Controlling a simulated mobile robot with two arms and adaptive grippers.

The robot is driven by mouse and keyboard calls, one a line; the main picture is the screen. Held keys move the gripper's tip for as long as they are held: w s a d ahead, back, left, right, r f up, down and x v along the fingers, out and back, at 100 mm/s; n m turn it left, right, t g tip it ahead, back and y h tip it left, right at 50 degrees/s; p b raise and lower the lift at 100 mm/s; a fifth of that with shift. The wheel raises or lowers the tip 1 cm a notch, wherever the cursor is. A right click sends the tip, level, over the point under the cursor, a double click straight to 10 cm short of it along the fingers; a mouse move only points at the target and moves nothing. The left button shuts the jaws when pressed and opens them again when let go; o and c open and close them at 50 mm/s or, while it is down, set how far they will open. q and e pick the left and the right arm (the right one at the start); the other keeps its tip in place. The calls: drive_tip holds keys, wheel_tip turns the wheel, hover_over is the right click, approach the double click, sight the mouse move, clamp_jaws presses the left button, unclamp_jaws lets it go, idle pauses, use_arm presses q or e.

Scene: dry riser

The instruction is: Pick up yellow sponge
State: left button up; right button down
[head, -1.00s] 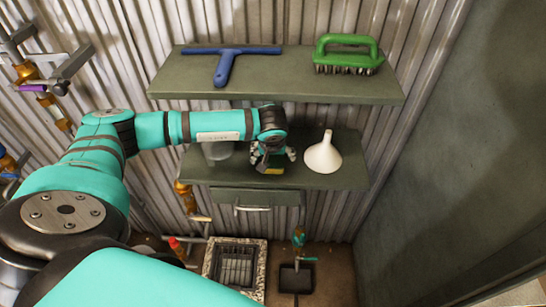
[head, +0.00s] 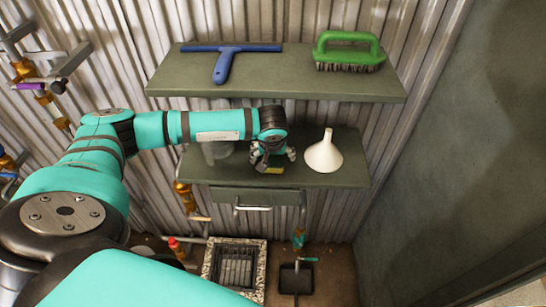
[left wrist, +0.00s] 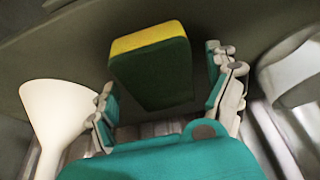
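The yellow sponge (left wrist: 150,62), yellow on one face with a dark green body, rests on the lower shelf (head: 335,180). In the head view only a small yellow and dark part of the sponge (head: 272,170) shows below my left gripper (head: 272,160). In the left wrist view my left gripper (left wrist: 165,100) is open, its two fingers spread on either side of the sponge. A gap shows between the sponge and the right-hand finger; contact with the left-hand finger cannot be told. My right gripper is not in view.
A white funnel (head: 324,155) stands close right of the gripper. A clear cup (head: 217,150) is to its left, partly behind my arm. The upper shelf (head: 290,90) holds a blue squeegee (head: 224,62) and a green brush (head: 349,52). A drawer (head: 254,197) hangs below.

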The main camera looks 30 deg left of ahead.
use_arm(q)
drive_tip(key=shift+s, duration=0.1)
drive_tip(key=c, duration=0.7)
drive_tip(key=shift+r+p, duration=0.25)
drive_tip(key=shift+p, duration=0.15)
drive_tip(key=shift+w+d+b, duration=0.1)
drive_tip(key=shift+w+b, duration=0.1)
drive_tip(key=shift+b, duration=0.7)
drive_tip(key=s+d+b, duration=0.3)
drive_tip(key=s+d, duration=0.1)
drive_tip(key=s, duration=0.3)
drive_tip(key=s+d+b, duration=0.3)
drive_tip(key=s+d, duration=0.2)
drive_tip(key=s, duration=0.3)
drive_tip(key=shift+s+r, duration=0.3)
drive_tip(key=shift+d, duration=0.1)
